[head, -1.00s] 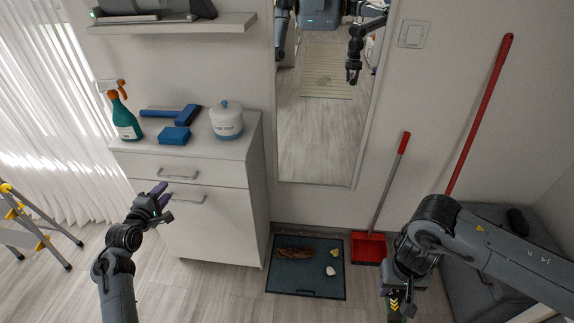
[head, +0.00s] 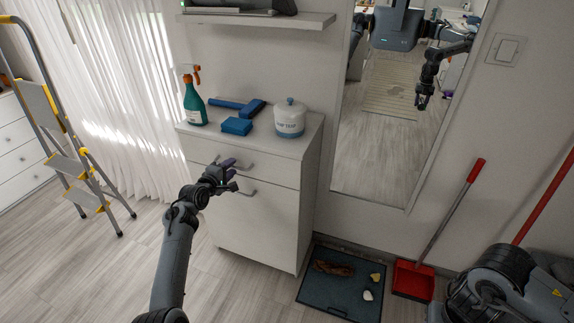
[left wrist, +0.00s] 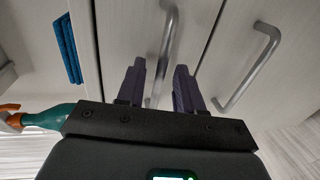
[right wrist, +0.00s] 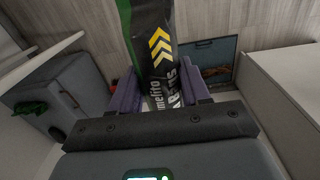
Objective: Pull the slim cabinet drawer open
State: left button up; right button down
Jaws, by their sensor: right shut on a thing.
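The slim white cabinet (head: 255,218) stands against the wall, and its top drawer (head: 275,172) looks closed, flush with the front. My left gripper (head: 228,175) is at the drawer front. In the left wrist view, its purple fingers (left wrist: 160,88) are open on either side of the drawer's metal handle (left wrist: 166,45); I cannot tell whether they touch it. The lower door's handle (left wrist: 258,65) is to the right there.
A stepladder (head: 70,165) is left. A dark tray (head: 325,293) and red dustpan (head: 413,281) are on the floor right.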

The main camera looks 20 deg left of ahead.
pick_arm(q)
grip_shut()
dwell(1.3)
